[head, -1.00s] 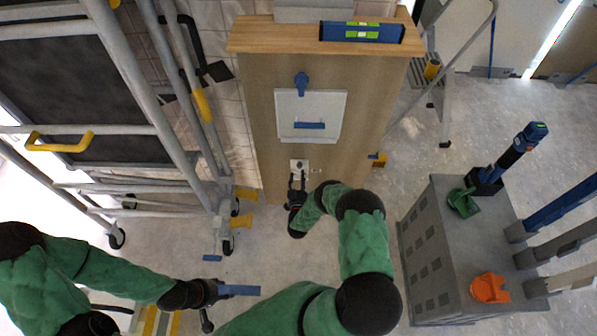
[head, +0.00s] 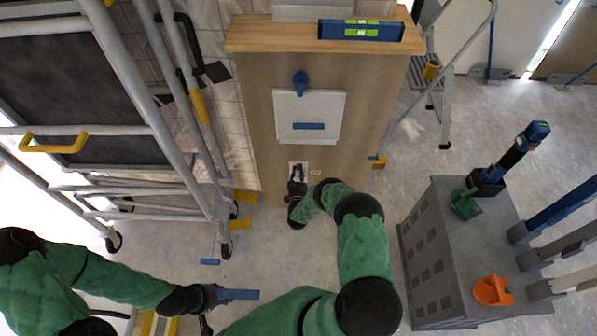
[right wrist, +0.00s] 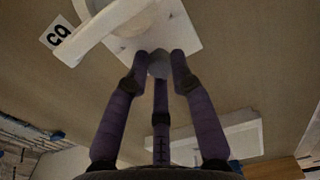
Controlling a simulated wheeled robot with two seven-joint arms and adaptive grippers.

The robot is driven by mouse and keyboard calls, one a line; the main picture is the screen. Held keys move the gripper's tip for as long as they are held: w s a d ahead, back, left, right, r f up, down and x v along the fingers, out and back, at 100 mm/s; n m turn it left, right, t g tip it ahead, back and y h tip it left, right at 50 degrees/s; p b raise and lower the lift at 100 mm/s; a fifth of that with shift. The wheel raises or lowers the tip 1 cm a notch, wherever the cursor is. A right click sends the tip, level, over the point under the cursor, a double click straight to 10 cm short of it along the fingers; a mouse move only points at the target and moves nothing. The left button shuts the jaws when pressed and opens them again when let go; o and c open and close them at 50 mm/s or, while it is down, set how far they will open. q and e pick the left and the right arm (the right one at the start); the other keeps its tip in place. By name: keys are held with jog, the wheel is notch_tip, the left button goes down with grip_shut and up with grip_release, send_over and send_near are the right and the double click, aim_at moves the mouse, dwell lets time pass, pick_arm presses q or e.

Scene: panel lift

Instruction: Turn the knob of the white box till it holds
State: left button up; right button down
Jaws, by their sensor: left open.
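The small white box (head: 303,164) is on the lower front of a wooden panel, mostly covered by my right gripper in the head view. In the right wrist view the box (right wrist: 187,30) is close, with a pale bar across its left side. Its grey knob (right wrist: 158,66) sits between the fingertips of my right gripper (right wrist: 160,62). The fingers seem to touch it on both sides. The right gripper also shows in the head view (head: 297,174). My left gripper (head: 212,296) is open, low at the left, with a blue strip (head: 240,294) at its tips.
A larger white panel (head: 335,115) with blue fittings is above the box. A blue level (head: 361,30) lies on the wooden top (head: 265,33). Metal scaffolding (head: 125,75) stands left, a grey cabinet (head: 455,270) right. A label (right wrist: 57,32) is beside the box.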

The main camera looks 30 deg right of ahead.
jog(key=shift+w+r+m, duration=0.1)
jog(key=shift+r+m, duration=0.05)
jog(key=shift+m, duration=0.15)
jog(key=m, duration=0.3)
jog(key=shift+m, duration=0.3)
jog(key=m, duration=0.4)
jog(key=shift+d+m, duration=0.15)
jog(key=shift+m, duration=0.15)
jog(key=m, duration=0.5)
jog(key=shift+d, duration=0.1)
jog(key=shift+d+m, duration=0.1)
jog(key=shift+m, duration=2)
jog(key=shift+d, duration=0.1)
jog(key=c, duration=1.1)
grip_release()
jog(key=shift+s, duration=0.2)
jog(key=shift+f, duration=0.2)
